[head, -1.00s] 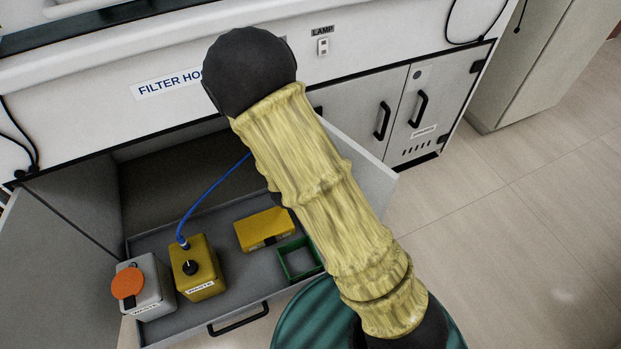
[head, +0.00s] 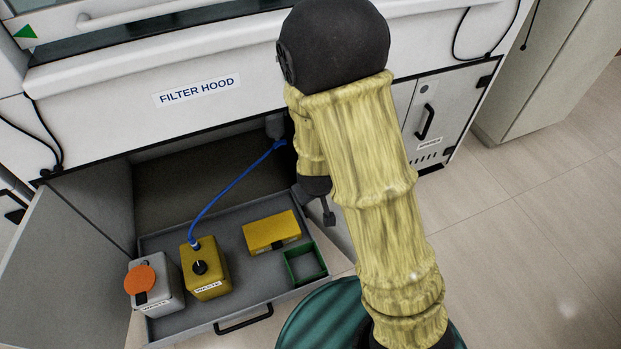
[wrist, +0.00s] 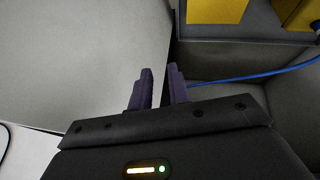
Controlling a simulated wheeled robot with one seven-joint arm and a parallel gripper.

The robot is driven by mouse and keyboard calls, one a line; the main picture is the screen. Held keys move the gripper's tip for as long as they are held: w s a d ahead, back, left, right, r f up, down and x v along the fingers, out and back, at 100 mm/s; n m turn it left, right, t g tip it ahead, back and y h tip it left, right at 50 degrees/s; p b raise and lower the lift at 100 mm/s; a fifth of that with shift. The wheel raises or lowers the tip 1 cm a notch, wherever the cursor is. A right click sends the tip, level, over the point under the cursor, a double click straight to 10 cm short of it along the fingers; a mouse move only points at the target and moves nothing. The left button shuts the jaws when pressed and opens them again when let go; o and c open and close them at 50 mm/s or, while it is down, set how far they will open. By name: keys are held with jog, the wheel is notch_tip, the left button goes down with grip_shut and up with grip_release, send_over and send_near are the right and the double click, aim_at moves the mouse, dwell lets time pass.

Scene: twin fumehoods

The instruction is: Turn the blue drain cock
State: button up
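A blue tube (head: 232,184) rises from the yellow waste can to a grey fitting (head: 275,128) under the hood, inside the open cabinet. A small blue piece (head: 280,144) sits at the tube's upper end; I cannot tell whether it is the cock's handle. My gripper (head: 329,217) hangs below my forearm, right of the tube and above the drawer's right side. In the wrist view my gripper's (wrist: 160,72) two purple fingers stand apart with nothing visible between them. The tube (wrist: 250,76) runs right of the fingers there; no cock handle shows.
The pulled-out drawer (head: 225,300) holds a grey waste can (head: 160,298) with an orange cap, the yellow waste can (head: 207,276), a yellow box (head: 270,232) and a green open holder (head: 318,275). An open cabinet door (head: 65,265) stands at left. Floor is clear at right.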

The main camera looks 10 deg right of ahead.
jog(key=s+d+r+m+g, duration=0.2)
jog(key=s+d+r+m, duration=0.2)
jog(key=s+d+r, duration=0.4)
notch_tip(320, 180, up, 4)
jog(key=shift+s+f+m+g+y, duration=0.15)
jog(key=shift+s+m+g+y, duration=0.25)
jog(key=shift+s, duration=0.6)
